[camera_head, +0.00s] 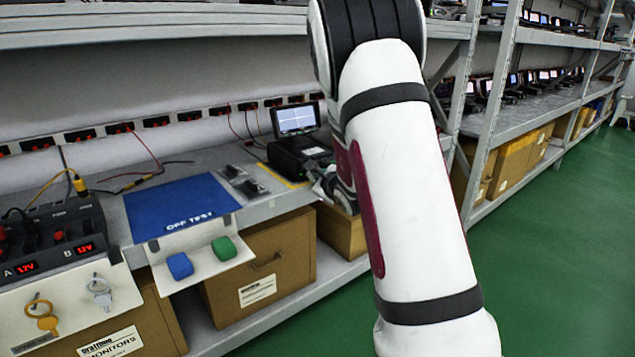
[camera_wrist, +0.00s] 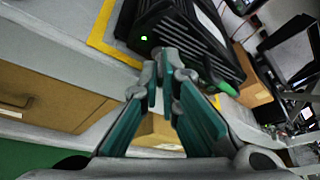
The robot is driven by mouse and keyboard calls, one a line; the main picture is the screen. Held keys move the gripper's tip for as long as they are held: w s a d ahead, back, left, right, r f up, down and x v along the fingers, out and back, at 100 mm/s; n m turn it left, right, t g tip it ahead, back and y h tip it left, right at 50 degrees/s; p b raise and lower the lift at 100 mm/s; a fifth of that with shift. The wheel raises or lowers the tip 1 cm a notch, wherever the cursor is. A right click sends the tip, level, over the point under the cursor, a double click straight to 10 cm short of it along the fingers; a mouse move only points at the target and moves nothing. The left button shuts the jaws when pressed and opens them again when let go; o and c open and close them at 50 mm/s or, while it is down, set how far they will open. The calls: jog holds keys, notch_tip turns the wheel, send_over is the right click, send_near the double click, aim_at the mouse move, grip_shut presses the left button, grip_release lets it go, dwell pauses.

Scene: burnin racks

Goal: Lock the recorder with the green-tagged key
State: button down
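The recorder (camera_head: 300,150) is a black box with a lit screen on the shelf, left of my arm in the head view. In the wrist view its black ribbed body (camera_wrist: 185,35) shows a green light at its front. A dark piece with a green end (camera_wrist: 222,86) is beside its right side; I cannot tell if this is a tagged key. My gripper (camera_wrist: 162,80) is partly open, with teal fingers and nothing seen between them, just in front of the recorder. In the head view my arm mostly hides it. A green tag-like block (camera_head: 223,248) is on a white plate.
A blue block (camera_head: 180,266) is beside the green one, below the blue mat (camera_head: 180,207). A brass key (camera_head: 41,318) and a silver key (camera_head: 101,292) hang at left below a power unit (camera_head: 50,240). Cardboard boxes (camera_head: 265,265) fill the lower shelf.

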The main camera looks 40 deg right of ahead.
jog(key=shift+f+n, duration=0.1)
jog(key=shift+n, duration=0.3)
dwell(0.3)
jog(key=c, duration=1.8)
grip_release()
jog(key=v, duration=1.2)
jog(key=shift+a, duration=0.15)
